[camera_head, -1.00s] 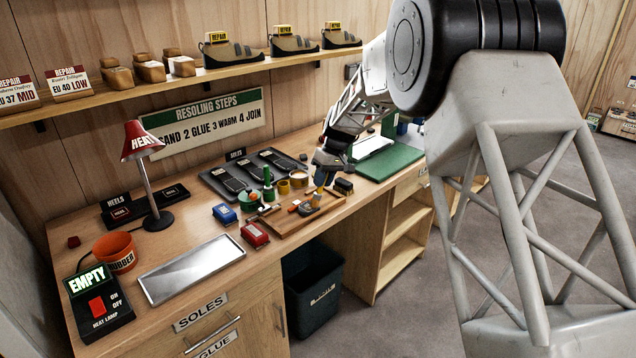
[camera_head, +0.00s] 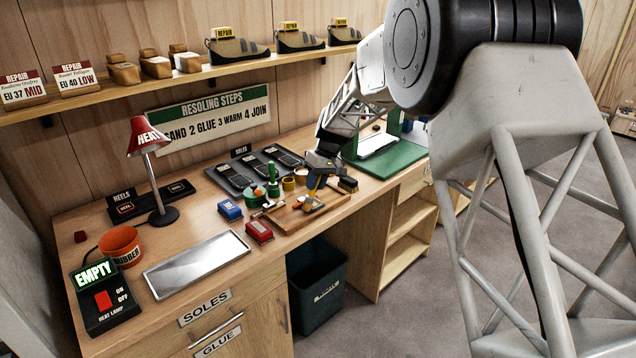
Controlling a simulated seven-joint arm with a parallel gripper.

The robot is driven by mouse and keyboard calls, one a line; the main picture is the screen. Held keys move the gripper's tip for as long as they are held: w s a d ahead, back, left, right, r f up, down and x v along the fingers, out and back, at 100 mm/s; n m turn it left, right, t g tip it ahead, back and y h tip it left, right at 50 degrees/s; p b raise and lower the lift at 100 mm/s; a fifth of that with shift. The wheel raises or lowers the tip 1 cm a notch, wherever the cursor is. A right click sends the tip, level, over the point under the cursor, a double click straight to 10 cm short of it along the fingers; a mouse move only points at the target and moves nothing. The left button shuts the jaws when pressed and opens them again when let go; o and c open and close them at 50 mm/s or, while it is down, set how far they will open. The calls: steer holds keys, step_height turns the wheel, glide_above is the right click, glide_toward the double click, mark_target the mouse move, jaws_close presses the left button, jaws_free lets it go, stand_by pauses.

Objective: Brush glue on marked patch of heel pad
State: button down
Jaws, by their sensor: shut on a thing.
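My gripper (camera_head: 320,180) is low over the wooden board (camera_head: 337,203) at the middle of the bench. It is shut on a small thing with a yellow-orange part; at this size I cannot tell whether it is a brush. Below it on the board lies a grey and orange item (camera_head: 312,204), too small to identify. A green pot (camera_head: 260,193) stands left of the gripper, with an upright green-handled tool (camera_head: 273,178) beside it. Dark heel pads lie in the black HEELS tray (camera_head: 150,202) at the left. No marked patch can be made out.
A blue box (camera_head: 230,211) and a red box (camera_head: 259,231) stand left of the board. The metal tray (camera_head: 196,264), red lamp (camera_head: 147,138) and heat-lamp switch box (camera_head: 103,300) are farther left. A soles tray (camera_head: 238,180) lies behind. A dark block (camera_head: 347,184) is close right of the gripper.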

steer(key=shift+w+d, duration=1.95)
steer(key=shift+w, duration=0.05)
steer(key=shift+s+a, duration=2.2)
steer(key=shift+r, duration=4.2)
steer(key=shift+w+a+f, duration=0.1)
steer(key=shift+w+a+f+g+h, duration=0.1)
steer(key=shift+w+f+g+h, duration=0.1)
steer(key=shift+w, duration=0.35)
steer(key=shift+w+a+f+g+h, duration=0.1)
steer(key=shift+w+f+g, duration=0.1)
steer(key=shift+w, duration=0.3)
steer(key=shift+r, duration=0.1)
steer(key=shift+r, duration=0.3)
